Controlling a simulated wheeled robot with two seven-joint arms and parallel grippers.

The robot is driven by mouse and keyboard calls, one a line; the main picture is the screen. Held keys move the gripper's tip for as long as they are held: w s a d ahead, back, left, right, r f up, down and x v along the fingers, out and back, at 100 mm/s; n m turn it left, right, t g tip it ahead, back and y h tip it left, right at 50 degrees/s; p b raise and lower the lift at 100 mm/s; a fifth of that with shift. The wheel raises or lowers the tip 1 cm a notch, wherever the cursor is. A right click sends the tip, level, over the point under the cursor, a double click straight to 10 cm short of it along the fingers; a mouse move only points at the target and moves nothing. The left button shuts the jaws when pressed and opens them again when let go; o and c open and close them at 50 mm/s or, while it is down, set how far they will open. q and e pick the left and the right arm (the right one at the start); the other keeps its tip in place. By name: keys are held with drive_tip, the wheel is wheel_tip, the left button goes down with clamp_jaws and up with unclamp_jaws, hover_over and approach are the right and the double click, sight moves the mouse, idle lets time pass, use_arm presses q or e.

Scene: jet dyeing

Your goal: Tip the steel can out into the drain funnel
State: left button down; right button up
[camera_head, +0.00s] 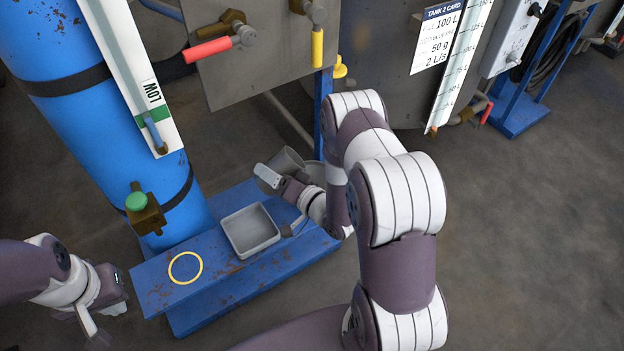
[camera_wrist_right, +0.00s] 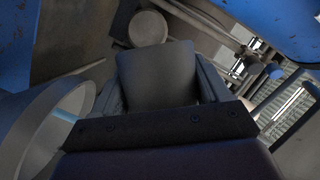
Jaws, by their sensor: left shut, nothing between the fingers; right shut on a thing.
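The steel can (camera_head: 289,160) is a grey metal cup in the head view, above the back right of the blue platform. It looks tilted. My right gripper (camera_head: 268,176) is shut on it. In the right wrist view, the grey can (camera_wrist_right: 157,75) fills the space between the fingers. A grey round rim (camera_head: 315,172) shows just right of the can, partly hidden by the can and my right arm; it looks like the drain funnel. I cannot tell whether can and funnel touch, and the can's inside is not clear. My left gripper (camera_head: 98,338) is shut and empty at lower left.
A blue platform (camera_head: 215,295) bears a grey square tray (camera_head: 250,231) and a yellow ring mark (camera_head: 186,268). A blue cylinder (camera_head: 110,130) with a green-knobbed valve (camera_head: 137,202) stands at left. A steel tank panel with a red-handled valve (camera_head: 208,50) is behind. Floor at right is clear.

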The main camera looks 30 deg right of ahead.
drive_tip(key=shift+f+m+t+b, duration=0.2)
drive_tip(key=shift+m+t+b, duration=0.1)
drive_tip(key=shift+m+b, duration=0.6)
idle(0.8)
drive_tip(key=shift+f+m+t+y+b, duration=0.15)
drive_tip(key=shift+m+t+y+b, duration=0.2)
drive_tip(key=shift+m+y, duration=0.25)
idle(0.9)
drive_tip(key=shift+d+r+m+t+p, duration=0.3)
drive_tip(key=shift+d+r+m, duration=0.3)
drive_tip(key=shift+m, duration=0.3)
idle(0.6)
drive_tip(key=shift+d+r+m+t+p, duration=0.35)
drive_tip(key=shift+r+m, duration=0.1)
drive_tip(key=shift+m, duration=0.45)
idle(0.5)
